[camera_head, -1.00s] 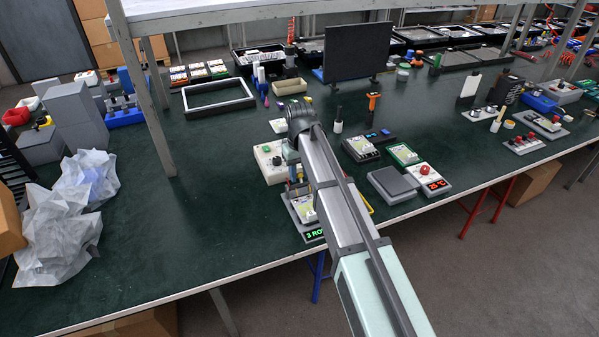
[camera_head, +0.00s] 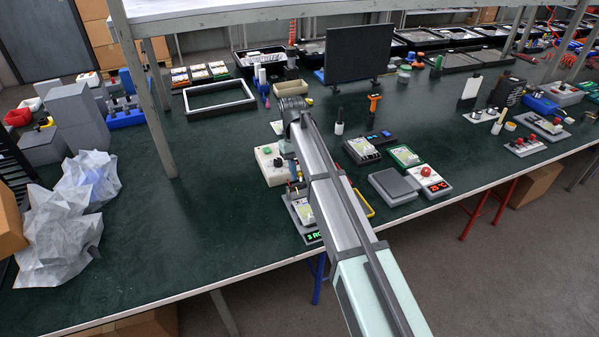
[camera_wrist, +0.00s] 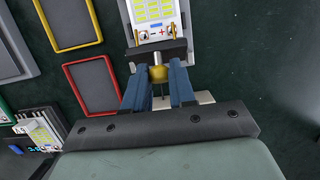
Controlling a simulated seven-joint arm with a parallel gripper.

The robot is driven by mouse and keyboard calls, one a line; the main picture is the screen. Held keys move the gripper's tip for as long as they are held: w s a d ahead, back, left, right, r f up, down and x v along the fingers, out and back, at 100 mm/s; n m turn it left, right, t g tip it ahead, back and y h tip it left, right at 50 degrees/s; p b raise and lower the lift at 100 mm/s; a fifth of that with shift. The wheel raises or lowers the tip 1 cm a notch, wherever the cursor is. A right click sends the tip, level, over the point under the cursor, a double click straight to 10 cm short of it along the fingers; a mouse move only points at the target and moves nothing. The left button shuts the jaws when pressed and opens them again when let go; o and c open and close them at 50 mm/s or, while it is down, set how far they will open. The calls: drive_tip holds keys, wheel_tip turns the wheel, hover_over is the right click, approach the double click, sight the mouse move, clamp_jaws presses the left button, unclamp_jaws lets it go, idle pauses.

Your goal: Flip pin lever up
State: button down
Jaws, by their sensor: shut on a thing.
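In the wrist view, my gripper (camera_wrist: 160,80) has its two blue fingers on either side of a brass-coloured round knob (camera_wrist: 158,72) and is shut on it. The knob looks like the end of the pin lever; a thin dark pin shows below it between the fingers. The lever's base and tilt are mostly hidden by the fingers and a dark bar. Just beyond is a white panel (camera_wrist: 155,12) with yellow labels and small terminals. In the head view my arm covers most of the spot, and the fingers are hard to make out there.
A grey-framed pad, a yellow-framed pad (camera_wrist: 72,22) and a red-framed pad (camera_wrist: 92,85) lie left in the wrist view. In the head view, a device with a green display (camera_head: 314,238) sits near the table's front edge. A grey box (camera_head: 393,185) stands to the right. Open green table lies left.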

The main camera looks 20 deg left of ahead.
drive_tip(key=c, duration=0.9)
unclamp_jaws()
drive_tip(key=shift+c, duration=0.2)
drive_tip(key=shift+r, duration=0.15)
drive_tip(key=shift+w+a+r, duration=0.2)
drive_tip(key=shift+r, duration=0.4)
drive_tip(key=w+a+r, duration=0.3)
drive_tip(key=w+a, duration=0.6)
drive_tip(key=shift+r, duration=0.15)
